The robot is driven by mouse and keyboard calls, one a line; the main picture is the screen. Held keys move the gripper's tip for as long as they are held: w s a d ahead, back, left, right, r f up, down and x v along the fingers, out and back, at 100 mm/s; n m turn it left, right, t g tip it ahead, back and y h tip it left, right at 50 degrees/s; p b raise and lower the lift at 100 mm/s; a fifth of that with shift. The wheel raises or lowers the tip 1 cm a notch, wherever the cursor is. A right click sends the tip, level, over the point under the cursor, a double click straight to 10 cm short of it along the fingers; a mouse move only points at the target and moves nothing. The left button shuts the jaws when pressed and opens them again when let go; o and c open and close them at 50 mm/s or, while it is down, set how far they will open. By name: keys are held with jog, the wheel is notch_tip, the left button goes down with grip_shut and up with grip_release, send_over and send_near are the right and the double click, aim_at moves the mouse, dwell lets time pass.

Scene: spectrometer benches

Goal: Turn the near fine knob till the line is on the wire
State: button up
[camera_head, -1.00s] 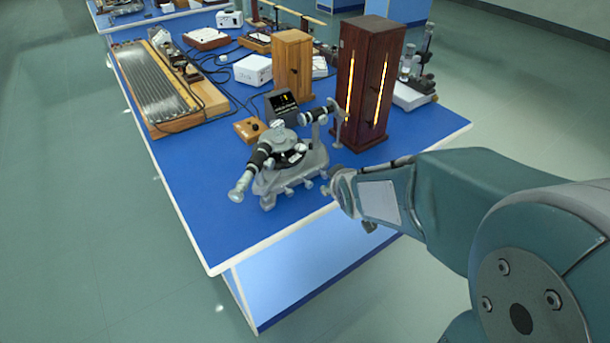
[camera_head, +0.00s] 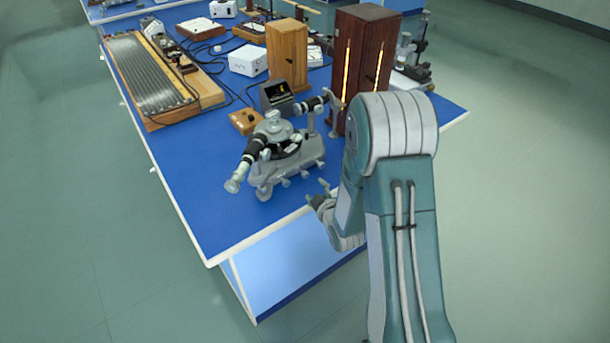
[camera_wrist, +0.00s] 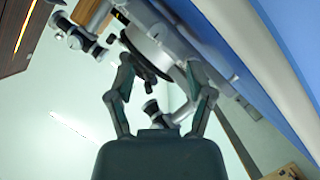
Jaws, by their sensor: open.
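The grey spectrometer (camera_head: 287,172) stands near the front edge of the blue bench, its telescope (camera_head: 245,160) pointing toward the near left. Several small grey knobs show low along its near side; I cannot tell which is the near fine knob. A small dark display box (camera_head: 277,96) behind it shows a yellow mark; line and wire are too small to tell apart. My gripper (camera_head: 322,190) is just off the bench edge, right of the spectrometer and apart from it. In the wrist view, my gripper (camera_wrist: 160,66) is open, with spectrometer parts beyond and between its fingers.
A dark wooden lamp housing (camera_head: 362,50) with glowing slits stands behind on the right. A lighter wooden box (camera_head: 288,52) and a small wooden box (camera_head: 246,121) stand behind the spectrometer. A long wooden board (camera_head: 150,75) lies back left. The bench's left front is clear.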

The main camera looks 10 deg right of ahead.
aim_at(306, 177)
jog(key=x, duration=0.9)
jog(key=shift+w, duration=0.2)
jog(key=shift+c, duration=0.3)
grip_shut()
